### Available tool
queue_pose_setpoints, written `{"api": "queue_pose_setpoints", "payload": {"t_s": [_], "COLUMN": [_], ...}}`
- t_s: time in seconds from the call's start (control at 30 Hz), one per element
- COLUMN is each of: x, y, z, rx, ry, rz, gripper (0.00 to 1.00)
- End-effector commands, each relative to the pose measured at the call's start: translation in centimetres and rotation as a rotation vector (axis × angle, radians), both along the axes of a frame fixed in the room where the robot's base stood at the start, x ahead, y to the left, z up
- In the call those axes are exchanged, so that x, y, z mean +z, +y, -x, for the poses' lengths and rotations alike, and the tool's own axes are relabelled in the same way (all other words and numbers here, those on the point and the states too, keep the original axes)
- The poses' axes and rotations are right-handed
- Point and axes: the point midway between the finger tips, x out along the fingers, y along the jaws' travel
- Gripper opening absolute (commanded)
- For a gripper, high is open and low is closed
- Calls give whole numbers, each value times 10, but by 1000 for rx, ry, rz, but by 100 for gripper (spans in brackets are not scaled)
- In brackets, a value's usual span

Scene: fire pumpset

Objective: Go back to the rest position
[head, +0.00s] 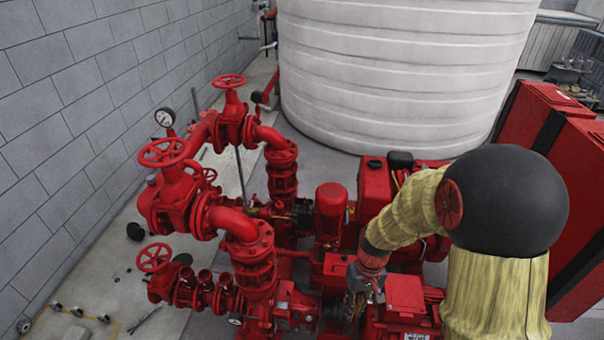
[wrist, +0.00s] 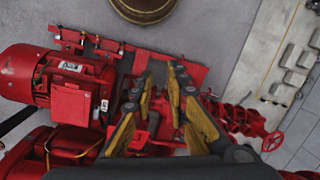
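My arm comes in from the right in the head view and bends down, with my gripper (head: 355,303) over the red pumpset (head: 254,255). The gripper is small and partly lost against the red parts there. In the wrist view my gripper (wrist: 162,78) has two yellow-sided fingers standing apart. Nothing shows held between them. Red pump parts lie behind and around the fingers; I cannot tell whether they touch. A red motor (wrist: 58,76) is to the left of the fingers, and a small red handwheel (wrist: 272,141) is to their lower right.
Red valves with handwheels (head: 163,153) and a pressure gauge (head: 164,118) stand left of my arm. A large white tank (head: 400,75) is behind. Red cabinets (head: 540,120) stand close on the right. A grey block wall (head: 70,100) runs along the left.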

Motion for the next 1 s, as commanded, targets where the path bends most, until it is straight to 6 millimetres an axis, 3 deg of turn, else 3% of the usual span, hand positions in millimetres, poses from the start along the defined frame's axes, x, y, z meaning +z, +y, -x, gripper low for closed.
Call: {"api": "queue_pose_setpoints", "payload": {"t_s": [0.2, 0.4, 0.7, 1.0], "x": [45, 76, 103, 122], "y": [-11, -22, -37, -44], "z": [32, 63, 107, 131], "rx": [-108, -178, -201, -212], "ry": [-49, -119, -291, -537], "rz": [41, 72, 97, 86], "gripper": [16, 16, 16, 16]}}
